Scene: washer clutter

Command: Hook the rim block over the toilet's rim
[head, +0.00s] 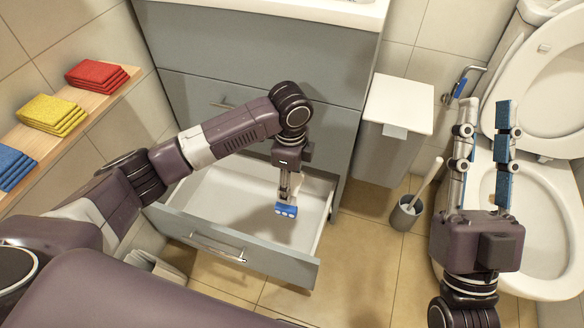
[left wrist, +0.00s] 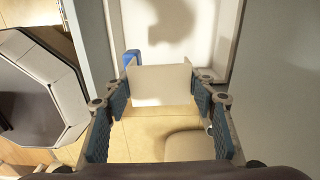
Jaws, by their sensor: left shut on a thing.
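The rim block (head: 286,210) has a blue, knobbly lower part and a pale hanger. My left gripper (head: 289,188) points down over the open drawer and is shut on the rim block; in the left wrist view the pale hanger (left wrist: 158,82) sits between the fingertips, with a bit of blue behind it. How high the block is above the drawer floor I cannot tell. The toilet (head: 546,262) stands at the right with its lid (head: 555,75) raised and its rim bare where visible. My right gripper (head: 484,125) is open and empty, in front of the toilet, covering part of its left rim.
The open drawer (head: 255,262) juts from the grey cabinet (head: 270,50). A white-lidded bin (head: 398,105) and a toilet brush holder (head: 406,212) stand between cabinet and toilet. A wooden shelf (head: 50,122) with folded cloths is at the left. Floor in front of the bin is clear.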

